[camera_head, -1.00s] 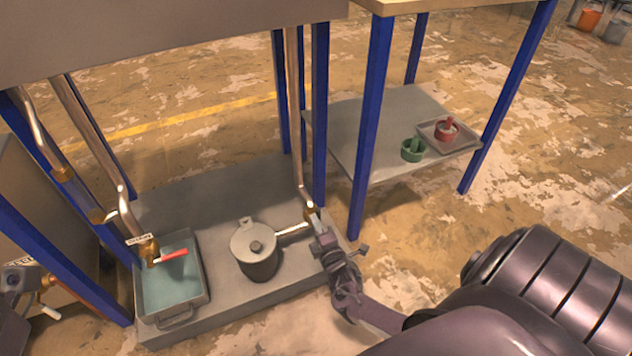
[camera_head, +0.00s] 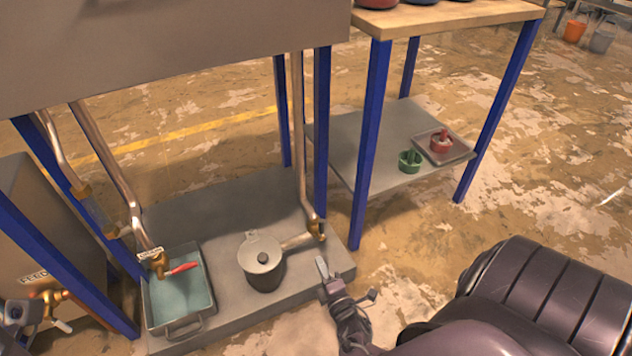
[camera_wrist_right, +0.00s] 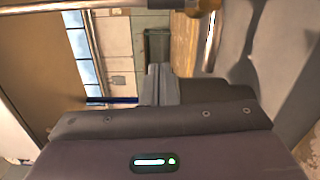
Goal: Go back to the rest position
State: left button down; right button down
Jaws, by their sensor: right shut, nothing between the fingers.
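My right gripper (camera_head: 322,268) is shut and empty, low in the middle of the head view.
A tray of bluish liquid (camera_head: 203,325) sits under the red-handled valve (camera_head: 168,268). Blue posts (camera_head: 368,150) and a lower shelf (camera_head: 385,180) stand beyond.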

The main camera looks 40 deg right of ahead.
jog(key=shift+s+a, duration=0.15)
jog(key=shift+s, duration=0.3)
